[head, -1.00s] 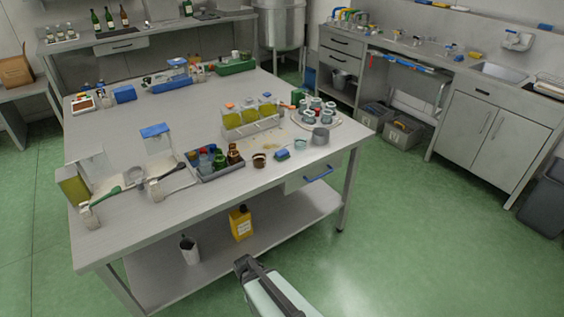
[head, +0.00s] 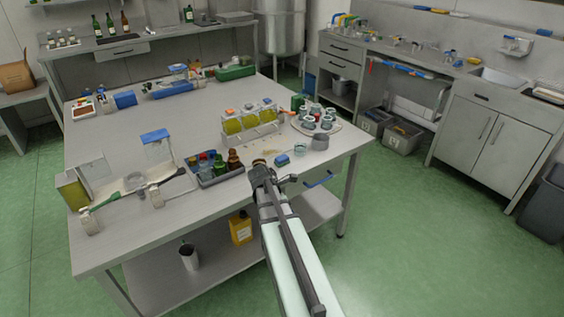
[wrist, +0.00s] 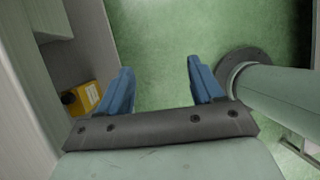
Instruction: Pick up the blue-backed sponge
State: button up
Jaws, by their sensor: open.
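The blue-backed sponge (head: 282,160) appears to be the small blue block lying on the table near its front edge, between the bottle tray and the grey metal cup. My gripper (head: 277,180) is at the table's front edge, just in front of and left of the sponge in the head view. In the wrist view its two blue fingers (wrist: 160,88) are wide apart with nothing between them. The wrist view shows only floor, the table's side and the lower shelf, so the sponge is out of that view.
A grey tray of bottles (head: 219,177) stands left of the gripper. A grey metal cup (head: 320,140), a glass beaker (head: 300,149) and a round tray of jars (head: 335,127) stand to the right. A rack of yellow-green flasks (head: 250,123) is behind. A yellow container (wrist: 84,97) sits on the lower shelf.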

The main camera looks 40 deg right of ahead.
jog(key=w+d+r+n, duration=0.1)
jog(key=w+d+r, duration=0.45)
jog(key=r, duration=0.25)
notch_tip(320, 180, up, 14)
jog(key=t+y, duration=0.2)
jog(key=y, duration=0.3)
send_over(282, 157)
jog(key=shift+m, duration=0.3)
notch_tip(282, 157, down, 14)
jog(key=shift+s+r, duration=0.1)
jog(key=shift+r, duration=0.15)
jog(key=c, duration=1.1)
jog(key=shift+c, duration=0.2)
jog(key=shift+r, duration=0.1)
notch_tip(282, 157, up, 10)
